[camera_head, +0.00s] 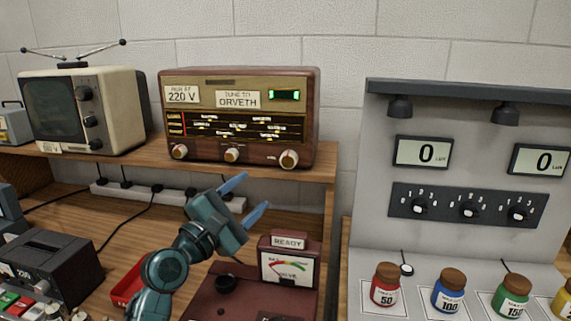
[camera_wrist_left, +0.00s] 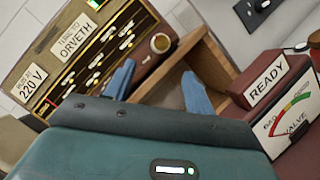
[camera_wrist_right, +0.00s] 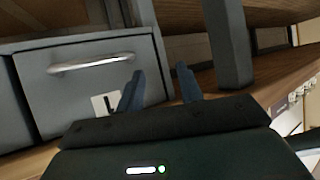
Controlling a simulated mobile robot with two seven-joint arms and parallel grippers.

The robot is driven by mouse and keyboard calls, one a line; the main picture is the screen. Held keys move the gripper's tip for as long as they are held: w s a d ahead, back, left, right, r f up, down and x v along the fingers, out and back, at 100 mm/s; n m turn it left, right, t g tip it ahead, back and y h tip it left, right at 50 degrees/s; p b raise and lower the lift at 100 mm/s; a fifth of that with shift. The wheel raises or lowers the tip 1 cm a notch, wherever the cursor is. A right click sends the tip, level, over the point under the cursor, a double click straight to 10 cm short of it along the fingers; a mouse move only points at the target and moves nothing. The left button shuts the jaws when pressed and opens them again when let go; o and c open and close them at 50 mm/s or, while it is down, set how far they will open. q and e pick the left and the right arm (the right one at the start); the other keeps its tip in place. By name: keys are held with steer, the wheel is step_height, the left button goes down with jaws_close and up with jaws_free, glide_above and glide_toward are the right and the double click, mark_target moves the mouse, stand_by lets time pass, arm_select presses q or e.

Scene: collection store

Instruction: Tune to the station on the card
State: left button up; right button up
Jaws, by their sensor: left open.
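A brown wooden radio (camera_head: 240,115) stands on the shelf, with a lit dial and a green indicator. Its card (camera_head: 238,99) reads "TUNE TO ORVETH", and it also shows in the left wrist view (camera_wrist_left: 76,38). Another card (camera_head: 181,95) reads "RUN AT 220 V". Three knobs line the radio's lower front: left (camera_head: 179,151), middle (camera_head: 232,155) and right (camera_head: 289,159). My left gripper (camera_head: 245,198) is open and empty, below and in front of the radio's right half. My right gripper (camera_wrist_right: 158,84) shows only in its wrist view, fingers apart and empty, before a grey drawer.
A valve tester (camera_head: 288,262) marked "READY" stands close to the right of my left gripper. The wooden shelf edge (camera_head: 322,174) lies above it. An old television (camera_head: 80,110) stands left of the radio. A grey panel (camera_head: 376,160) with jars is at right.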

mark_target(286, 163)
arm_select(q)
steer(key=x, duration=1)
steer(key=shift+w+d+r, duration=0.1)
steer(key=shift+w+d, duration=0.4)
steer(key=shift+w, duration=0.05)
arm_select(e)
steer(key=shift+s, duration=0.1)
arm_select(q)
steer(key=shift+c, duration=0.5)
arm_select(e)
steer(key=shift+r, duration=0.1)
arm_select(q)
steer(key=c, duration=0.9)
